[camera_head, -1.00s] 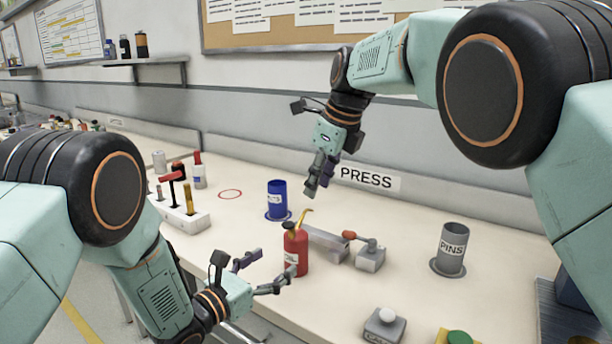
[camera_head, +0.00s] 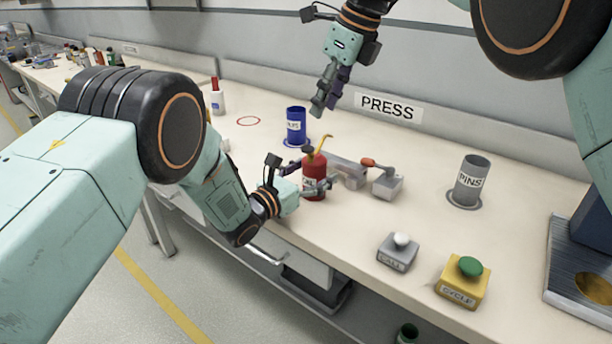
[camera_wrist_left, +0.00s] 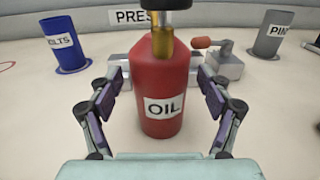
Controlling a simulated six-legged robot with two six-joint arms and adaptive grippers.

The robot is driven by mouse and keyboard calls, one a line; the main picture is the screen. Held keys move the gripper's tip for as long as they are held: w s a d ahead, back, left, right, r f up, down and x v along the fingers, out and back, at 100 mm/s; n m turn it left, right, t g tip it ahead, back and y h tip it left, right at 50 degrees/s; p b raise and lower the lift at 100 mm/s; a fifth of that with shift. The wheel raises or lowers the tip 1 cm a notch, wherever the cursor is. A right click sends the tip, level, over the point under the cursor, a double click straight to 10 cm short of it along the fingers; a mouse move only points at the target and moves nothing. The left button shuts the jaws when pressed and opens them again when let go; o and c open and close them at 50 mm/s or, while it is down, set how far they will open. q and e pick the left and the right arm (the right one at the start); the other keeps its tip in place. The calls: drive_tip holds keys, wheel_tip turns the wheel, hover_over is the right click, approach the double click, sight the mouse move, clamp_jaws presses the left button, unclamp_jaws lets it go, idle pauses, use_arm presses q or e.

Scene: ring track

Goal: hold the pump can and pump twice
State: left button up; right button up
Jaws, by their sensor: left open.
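The pump can is a red can (camera_head: 315,167) with a yellow spout and a dark top, upright on the bench. In the left wrist view the can (camera_wrist_left: 162,78) is centred and shows an OIL label. My left gripper (camera_head: 307,178) is open, with one finger on each side of the can's body. In the left wrist view there are gaps between the fingers (camera_wrist_left: 160,90) and the can. My right gripper (camera_head: 328,97) points down above the bench, behind the can and higher than it, and appears empty. Its fingers overlap in this view.
A blue BOLTS cup (camera_head: 296,125) stands behind the can, a grey PINS cup (camera_head: 470,180) to its right. A grey block with an orange-handled lever (camera_head: 386,183) is close on the right. A white-button box (camera_head: 398,252) and a green-button box (camera_head: 464,281) are near the front edge.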

use_arm(q)
drive_tip(key=shift+d, duration=0.1)
drive_tip(key=c, duration=1.4)
idle(0.4)
use_arm(e)
clamp_jaws()
idle(1.3)
